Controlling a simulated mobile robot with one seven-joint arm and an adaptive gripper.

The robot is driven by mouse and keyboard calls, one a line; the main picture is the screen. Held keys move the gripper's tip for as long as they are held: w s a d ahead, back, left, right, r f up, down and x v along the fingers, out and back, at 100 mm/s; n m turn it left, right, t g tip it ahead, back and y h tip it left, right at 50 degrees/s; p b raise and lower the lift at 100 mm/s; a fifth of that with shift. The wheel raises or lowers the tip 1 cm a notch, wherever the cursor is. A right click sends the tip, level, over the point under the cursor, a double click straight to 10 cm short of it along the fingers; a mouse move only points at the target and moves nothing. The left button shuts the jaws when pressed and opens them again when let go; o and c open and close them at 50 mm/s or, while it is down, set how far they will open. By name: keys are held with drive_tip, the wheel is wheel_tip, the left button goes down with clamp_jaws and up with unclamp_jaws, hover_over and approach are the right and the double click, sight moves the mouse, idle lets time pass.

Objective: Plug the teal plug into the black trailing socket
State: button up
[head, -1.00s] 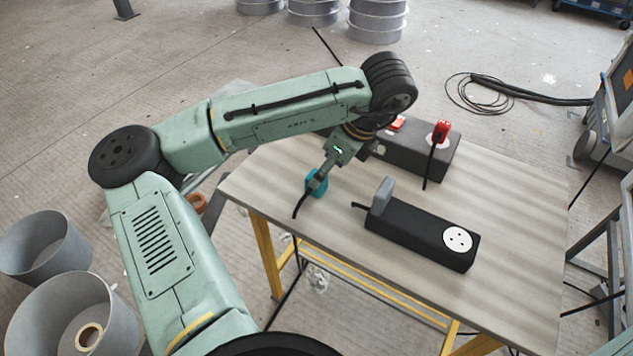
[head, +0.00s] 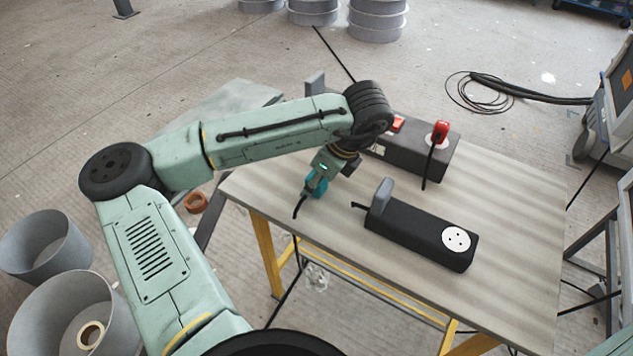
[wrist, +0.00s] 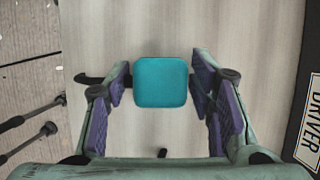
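The teal plug (head: 320,187) stands near the left edge of the table, its black cable running off that edge. In the wrist view the teal plug (wrist: 160,82) lies between the two finger pads of my gripper (wrist: 163,88). The fingers are apart, with a narrow gap on each side of the plug. In the head view my gripper (head: 318,178) is low over the plug. The black trailing socket (head: 415,235) lies across the table to the right. Its round white outlet (head: 456,239) at the right end is empty; a grey plug (head: 382,196) stands at its left end.
A dark box (head: 425,155) with a red plug (head: 440,132) and an orange-red part (head: 397,123) sits at the table's back. A dark surface labelled DRIVER (wrist: 308,120) is at the wrist view's right. The table top (head: 520,215) is clear at right.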

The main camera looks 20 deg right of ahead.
sight(313, 174)
drive_tip(key=c, duration=0.8)
drive_tip(key=shift+r, duration=0.15)
drive_tip(key=shift+r, duration=0.55)
wheel_tip(313, 174, up, 2)
drive_tip(key=shift+r+b, duration=0.1)
drive_tip(key=shift+b, duration=0.3)
drive_tip(key=s, duration=0.5)
drive_tip(key=s+a+r, duration=0.1)
drive_tip(key=s, duration=0.3)
drive_tip(key=s+b, duration=0.1)
drive_tip(key=s, duration=0.4)
drive_tip(key=shift+s+a+r, duration=0.15)
drive_tip(key=shift+s+a, duration=0.1)
drive_tip(key=shift+s, duration=0.1)
drive_tip(key=shift+s+a+r, duration=0.1)
drive_tip(key=shift+s, duration=0.55)
